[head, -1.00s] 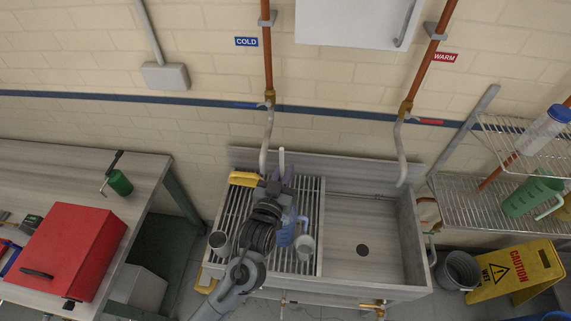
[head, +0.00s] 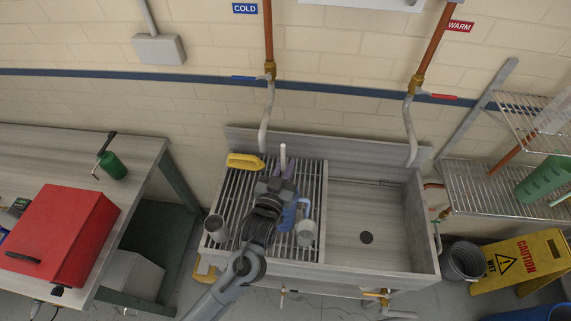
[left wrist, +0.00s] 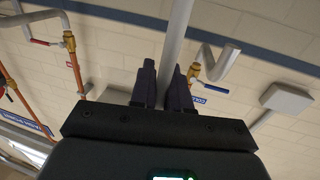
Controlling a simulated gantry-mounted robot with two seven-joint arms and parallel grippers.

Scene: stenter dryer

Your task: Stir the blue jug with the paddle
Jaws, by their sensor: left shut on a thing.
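The blue jug (head: 290,215) stands on the slatted left part of the sink unit in the head view, partly hidden by my left gripper. My left gripper (head: 283,175) is above the slats, over or just beside the jug. It is shut on a pale upright rod, the paddle (head: 283,154), whose top sticks up past the fingers. In the left wrist view the paddle's shaft (left wrist: 178,35) runs between the two dark fingers (left wrist: 163,80). The paddle's lower end is hidden, so I cannot tell whether it is inside the jug. My right gripper is not in view.
A yellow object (head: 245,161), a grey cup (head: 215,228) and a pale cup (head: 306,232) are on the slats nearby. The sink basin (head: 350,215) to the right is empty. A red box (head: 65,230) and green bottle (head: 113,165) are on the left bench.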

